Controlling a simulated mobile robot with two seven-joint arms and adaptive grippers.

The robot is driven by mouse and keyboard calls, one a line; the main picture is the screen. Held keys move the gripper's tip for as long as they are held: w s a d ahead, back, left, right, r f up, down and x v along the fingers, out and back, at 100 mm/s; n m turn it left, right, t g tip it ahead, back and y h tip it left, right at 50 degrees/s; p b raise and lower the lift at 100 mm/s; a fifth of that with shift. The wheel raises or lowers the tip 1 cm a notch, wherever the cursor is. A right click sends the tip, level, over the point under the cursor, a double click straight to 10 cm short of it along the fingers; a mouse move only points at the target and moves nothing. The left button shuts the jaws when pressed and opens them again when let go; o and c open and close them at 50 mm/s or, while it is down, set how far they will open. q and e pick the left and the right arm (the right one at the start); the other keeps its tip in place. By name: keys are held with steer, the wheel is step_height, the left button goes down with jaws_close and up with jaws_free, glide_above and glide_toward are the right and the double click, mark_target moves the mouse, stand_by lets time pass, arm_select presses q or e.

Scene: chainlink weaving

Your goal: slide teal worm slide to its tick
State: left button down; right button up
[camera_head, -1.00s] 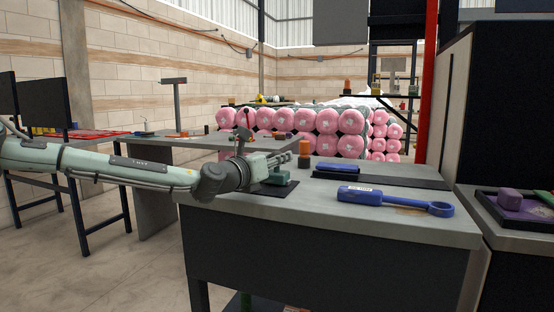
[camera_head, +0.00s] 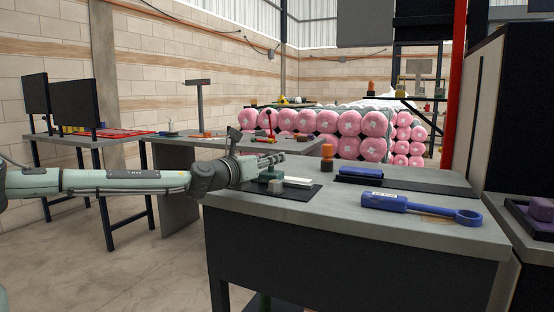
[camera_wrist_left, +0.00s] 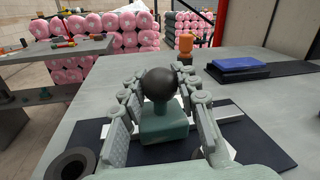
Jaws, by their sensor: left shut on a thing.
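The teal worm slide (camera_head: 271,177) is a small teal block on a dark mat (camera_head: 306,192) on the near grey table. In the left wrist view the teal block (camera_wrist_left: 165,123) carries a round black knob (camera_wrist_left: 160,84). My left gripper (camera_head: 277,159) is shut on the slide at its knob, one finger on each side in the wrist view (camera_wrist_left: 160,88). A pale rail (camera_head: 298,182) shows to the right of the slide. A small grey block (camera_head: 275,186) sits just in front. I cannot make out the tick. My right gripper is not in view.
An orange and dark cylinder (camera_head: 327,158) and a blue box (camera_head: 361,172) stand behind the mat. A blue long-handled tool (camera_head: 420,206) lies to the right. The grey tabletop (camera_head: 345,222) in front is clear.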

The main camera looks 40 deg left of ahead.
arm_select(q)
steer(key=c, duration=1.1)
jaws_free()
steer(key=shift+r, duration=0.1)
step_height(320, 180, up, 10)
steer(key=shift+f, duration=0.1)
